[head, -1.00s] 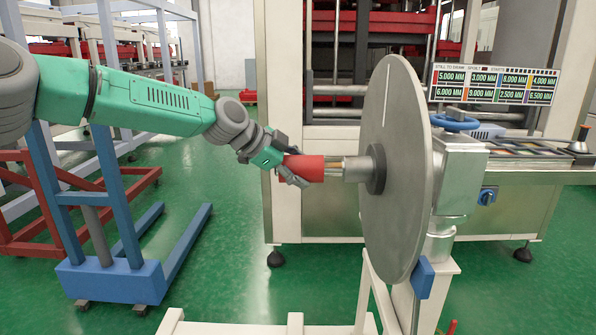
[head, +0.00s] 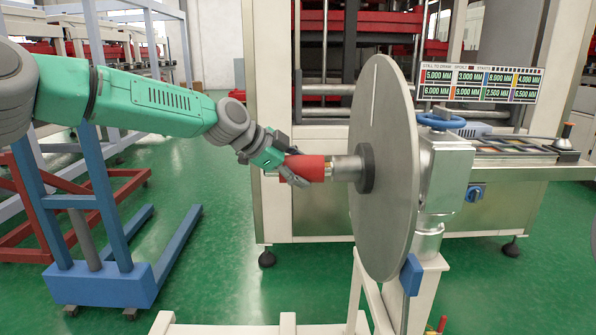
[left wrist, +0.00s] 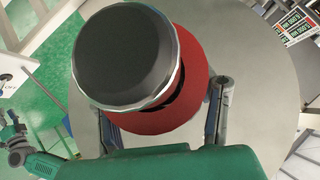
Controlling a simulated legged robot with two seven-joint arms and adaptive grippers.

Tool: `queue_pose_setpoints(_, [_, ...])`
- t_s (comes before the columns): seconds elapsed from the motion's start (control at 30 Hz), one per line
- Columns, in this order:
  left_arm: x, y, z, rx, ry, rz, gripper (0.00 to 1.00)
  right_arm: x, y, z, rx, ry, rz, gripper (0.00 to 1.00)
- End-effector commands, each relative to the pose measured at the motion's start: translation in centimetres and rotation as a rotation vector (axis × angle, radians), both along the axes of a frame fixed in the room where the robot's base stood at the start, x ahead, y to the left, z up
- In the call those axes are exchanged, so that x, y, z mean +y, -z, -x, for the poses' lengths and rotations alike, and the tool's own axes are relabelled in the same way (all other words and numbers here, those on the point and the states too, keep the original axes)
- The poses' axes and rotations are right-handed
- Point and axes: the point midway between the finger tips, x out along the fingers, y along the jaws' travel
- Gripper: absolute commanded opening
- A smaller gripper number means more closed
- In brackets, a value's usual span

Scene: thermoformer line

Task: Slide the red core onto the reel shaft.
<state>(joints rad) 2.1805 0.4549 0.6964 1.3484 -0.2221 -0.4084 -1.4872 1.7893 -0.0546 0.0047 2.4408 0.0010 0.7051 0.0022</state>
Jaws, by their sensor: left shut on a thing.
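The red core (head: 305,168) is a short red cylinder, held about level by my left gripper (head: 293,172), which is shut on it. The reel shaft (head: 347,168) is a grey stub on the big grey disc (head: 387,165). A narrow brass-coloured piece bridges the small gap between core and shaft. The core's far end is around or against that piece; I cannot tell which. In the left wrist view, the fingers (left wrist: 164,110) flank the red core (left wrist: 212,90), with a dark round face in front. A green and grey arm part at that view's left edge is too small to read.
The disc stands on a white frame (head: 345,310) with a blue block (head: 411,275). A machine with a display board (head: 480,82) stands behind. A blue-footed stand (head: 105,285) is at the left.

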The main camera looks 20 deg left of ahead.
Motion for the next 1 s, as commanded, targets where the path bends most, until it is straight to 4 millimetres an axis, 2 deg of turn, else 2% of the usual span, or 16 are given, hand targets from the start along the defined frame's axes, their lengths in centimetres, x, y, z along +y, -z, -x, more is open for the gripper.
queue_pose_setpoints(0.7, [-1.7, 0.0, -0.5, 0.0, -0.001, 0.001, 0.07, 0.0, -0.2, 0.0, 0.0, 0.0, 0.0, 0.24])
queue_pose_setpoints(0.73, [-1.7, 0.0, -0.5, 0.0, -0.001, 0.002, 0.64, 0.0, -0.2, 0.0, 0.0, 0.0, 0.0, 0.24])
queue_pose_setpoints(0.77, [-1.7, 0.0, -0.5, 0.0, -0.001, 0.002, 0.75, 0.0, -0.2, 0.0, 0.0, 0.0, 0.0, 0.24])
queue_pose_setpoints(0.8, [-1.7, 0.0, -0.5, 0.0, -0.001, 0.002, 0.78, 0.0, -0.2, 0.0, 0.0, 0.0, 0.0, 0.24])
queue_pose_setpoints(1.0, [-1.7, 0.0, -0.5, 0.0, -0.001, 0.001, 0.78, 0.0, -0.2, 0.0, 0.0, 0.0, 0.0, 0.24])
